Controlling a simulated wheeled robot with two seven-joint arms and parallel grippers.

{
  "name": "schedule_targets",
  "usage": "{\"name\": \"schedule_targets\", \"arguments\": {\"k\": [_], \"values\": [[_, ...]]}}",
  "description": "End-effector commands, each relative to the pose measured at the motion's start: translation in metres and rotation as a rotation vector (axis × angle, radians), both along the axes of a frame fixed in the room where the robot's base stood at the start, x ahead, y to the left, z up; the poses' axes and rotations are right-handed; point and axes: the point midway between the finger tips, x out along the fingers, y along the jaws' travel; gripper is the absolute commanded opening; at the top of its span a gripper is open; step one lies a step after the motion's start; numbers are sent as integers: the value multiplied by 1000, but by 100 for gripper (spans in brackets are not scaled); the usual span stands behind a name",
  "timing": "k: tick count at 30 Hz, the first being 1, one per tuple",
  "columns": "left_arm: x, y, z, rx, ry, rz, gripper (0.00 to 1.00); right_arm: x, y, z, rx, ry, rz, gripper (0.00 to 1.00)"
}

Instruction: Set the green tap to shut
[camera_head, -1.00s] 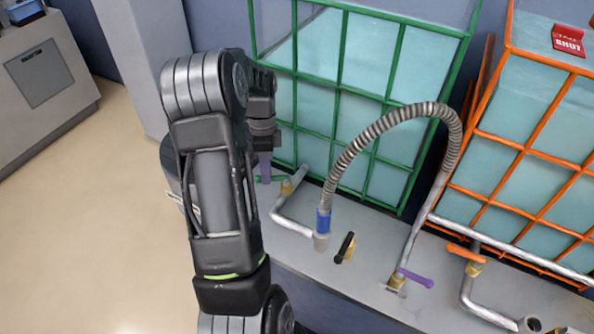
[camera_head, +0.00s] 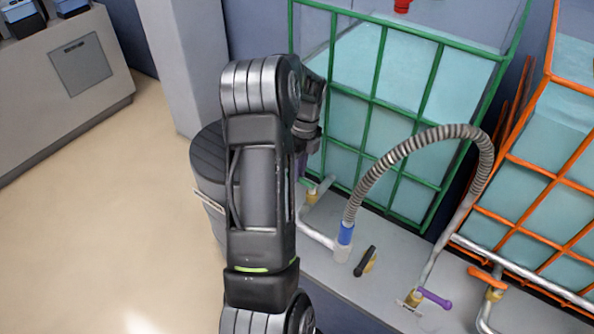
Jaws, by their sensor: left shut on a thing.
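The green tap (camera_head: 306,183) sits on a brass valve on the pipe in front of the green-caged tank (camera_head: 400,107). Only a short piece of its handle shows, leaning back and left from the valve; my arm covers the rest. My left gripper (camera_head: 301,166) comes down over this handle from above and is shut on it. Its fingertips are partly hidden behind my forearm. My right gripper is not in view.
A ribbed metal hose (camera_head: 425,136) arches up from a blue coupling (camera_head: 346,233) right of the gripper. A black-handled tap (camera_head: 364,261), a purple tap (camera_head: 434,299) and an orange tap (camera_head: 487,279) stand farther right. An orange-caged tank (camera_head: 545,190) is at right.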

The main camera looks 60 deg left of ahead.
Motion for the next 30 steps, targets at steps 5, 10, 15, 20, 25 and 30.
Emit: {"name": "schedule_targets", "arguments": {"k": [5, 10, 15, 20, 25, 30], "values": [[1, 1, 1, 3, -3, -6, 0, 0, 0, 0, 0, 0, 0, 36], [1, 1, 1, 4, -4, -6, 21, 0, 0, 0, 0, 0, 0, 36], [1, 0, 0, 2, -2, -4, 35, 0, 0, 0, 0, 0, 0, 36], [1, 0, 0, 2, -1, -3, 39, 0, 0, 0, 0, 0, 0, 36], [1, 0, 1, 2, -1, -2, 39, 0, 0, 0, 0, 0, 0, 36], [4, 2, 15, 4, -3, -4, 39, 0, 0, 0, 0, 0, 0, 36]]}}
